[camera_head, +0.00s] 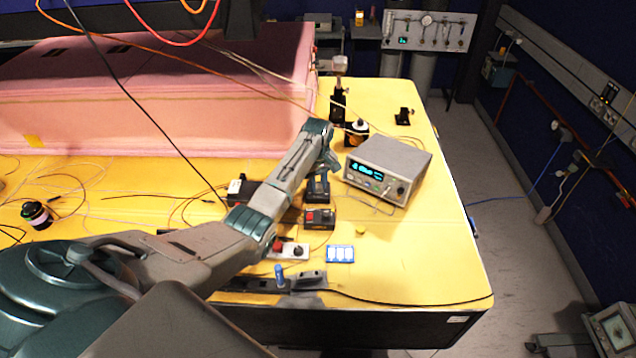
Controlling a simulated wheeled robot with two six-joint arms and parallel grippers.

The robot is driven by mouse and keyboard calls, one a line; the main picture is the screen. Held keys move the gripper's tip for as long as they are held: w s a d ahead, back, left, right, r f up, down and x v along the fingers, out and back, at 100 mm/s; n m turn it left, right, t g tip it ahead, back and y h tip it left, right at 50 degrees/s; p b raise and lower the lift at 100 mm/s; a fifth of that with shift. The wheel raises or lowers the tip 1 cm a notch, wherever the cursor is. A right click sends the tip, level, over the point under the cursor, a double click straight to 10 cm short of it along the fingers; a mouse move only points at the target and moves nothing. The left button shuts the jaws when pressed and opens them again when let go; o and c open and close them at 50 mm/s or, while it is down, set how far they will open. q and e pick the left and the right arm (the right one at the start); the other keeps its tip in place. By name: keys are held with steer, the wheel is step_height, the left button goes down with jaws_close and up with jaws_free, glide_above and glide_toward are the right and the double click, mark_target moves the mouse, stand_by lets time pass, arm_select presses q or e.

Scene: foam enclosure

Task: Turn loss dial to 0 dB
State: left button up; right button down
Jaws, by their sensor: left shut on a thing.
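My left arm reaches in from the left across the yellow table, and its wrist bends down at the far end. My right gripper is not in view.
A grey bench instrument (391,165) with a lit display stands close right of the gripper. A black box with a red part (319,218) lies just in front. Loose cables cross the yellow table (420,260). A pink foam enclosure (170,90) stands behind left.

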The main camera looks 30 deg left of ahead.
mark_target(318, 185)
arm_select(q)
steer(key=shift+w+r, duration=0.1)
steer(key=shift+r, duration=0.05)
steer(key=o, duration=1)
step_height(318, 185, up, 11)
steer(key=b, duration=0.4)
steer(key=shift+f, duration=0.2)
